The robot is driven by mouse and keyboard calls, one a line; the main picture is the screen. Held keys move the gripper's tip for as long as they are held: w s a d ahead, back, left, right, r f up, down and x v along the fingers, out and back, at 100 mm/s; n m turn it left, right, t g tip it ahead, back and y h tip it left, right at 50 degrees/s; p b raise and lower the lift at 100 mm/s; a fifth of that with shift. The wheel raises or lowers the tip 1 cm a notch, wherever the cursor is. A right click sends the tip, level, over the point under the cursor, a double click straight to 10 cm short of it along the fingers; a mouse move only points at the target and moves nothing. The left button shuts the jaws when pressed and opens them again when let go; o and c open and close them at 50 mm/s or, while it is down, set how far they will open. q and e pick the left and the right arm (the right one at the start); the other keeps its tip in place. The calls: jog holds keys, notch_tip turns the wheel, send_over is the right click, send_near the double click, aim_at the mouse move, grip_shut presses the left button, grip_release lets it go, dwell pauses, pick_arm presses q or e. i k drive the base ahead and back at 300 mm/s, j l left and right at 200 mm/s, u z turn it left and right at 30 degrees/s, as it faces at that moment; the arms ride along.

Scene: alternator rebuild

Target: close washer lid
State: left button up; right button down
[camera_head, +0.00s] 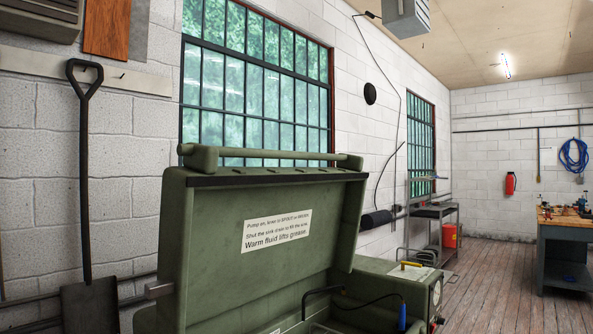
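The green parts washer (398,278) stands in front of me at the lower middle of the head view. Its lid (215,230) is raised, leaning slightly back, with a white text label on its inner face. A green bar handle (265,155) runs along the lid's top edge. A black spout or hose (345,291) and a blue-tipped piece (402,316) show inside the basin, which is mostly cut off by the lower edge. Neither of my grippers is in view.
A shovel (85,190) leans on the block wall at the left. A grey shelf cart (433,212) and an orange bucket (449,236) stand behind the washer. A workbench (563,228) is at the far right. Wooden floor (490,285) right of the washer is clear.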

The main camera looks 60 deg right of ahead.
aim_at(231, 237)
jog(key=z, duration=1.7)
jog(key=i, duration=0.15)
